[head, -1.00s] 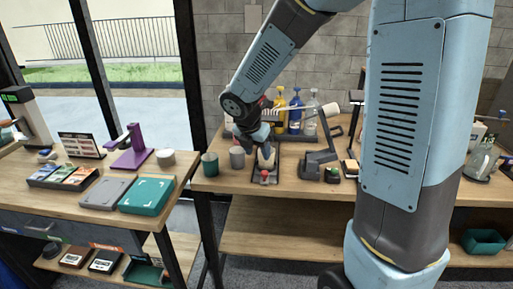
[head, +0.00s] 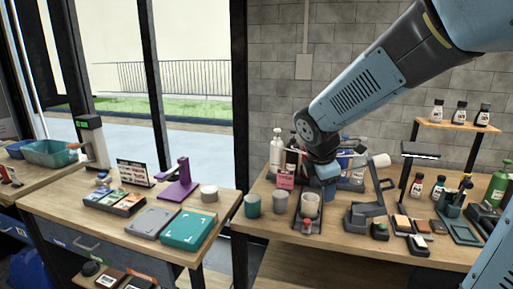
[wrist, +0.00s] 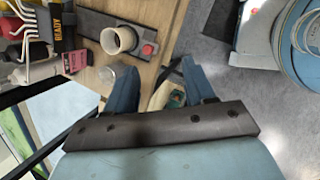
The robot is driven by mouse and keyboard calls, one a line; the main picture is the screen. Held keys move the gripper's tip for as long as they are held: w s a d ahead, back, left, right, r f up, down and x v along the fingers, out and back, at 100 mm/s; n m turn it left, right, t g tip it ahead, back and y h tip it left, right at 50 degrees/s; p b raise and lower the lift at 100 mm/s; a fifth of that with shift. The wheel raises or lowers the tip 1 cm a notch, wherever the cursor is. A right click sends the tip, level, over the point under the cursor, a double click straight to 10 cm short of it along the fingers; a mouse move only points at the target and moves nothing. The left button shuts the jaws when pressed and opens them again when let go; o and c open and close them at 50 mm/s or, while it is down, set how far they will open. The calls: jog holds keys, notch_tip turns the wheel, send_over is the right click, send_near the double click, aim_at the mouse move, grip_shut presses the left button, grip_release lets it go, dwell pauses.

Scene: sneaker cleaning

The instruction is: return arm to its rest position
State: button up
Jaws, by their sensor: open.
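My arm reaches in from the upper right of the head view and bends down over the right workbench. My gripper is partly hidden there behind its own wrist link. In the wrist view my gripper (wrist: 160,88) shows two blue fingers spread apart with nothing between them. A pale cup (head: 310,204) stands on a dark stand with a red button (head: 307,226), just in front of my gripper. The cup also shows in the wrist view (wrist: 118,40), beyond the fingers and clear of them.
A green cup (head: 252,206) and a grey cup (head: 281,202) stand left of the stand. A dark grey device (head: 365,212) is to its right. A white bottle (head: 276,151) and a pink-labelled item (head: 286,181) are behind. The left table holds a teal box (head: 193,229) and a purple stand (head: 180,182).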

jog(key=s+d+r+m+t+y, duration=0.1)
jog(key=s+r+m, duration=0.3)
jog(key=s+m, duration=0.4)
jog(key=s+d+r+m+t+y, duration=0.1)
jog(key=s+d+r+m, duration=0.2)
jog(key=s+m, duration=0.5)
jog(key=r+m, duration=0.1)
jog(key=m, duration=0.2)
jog(key=shift+s+d+y, duration=0.35)
jog(key=shift+d+y, duration=0.05)
jog(key=shift+c, duration=1.1)
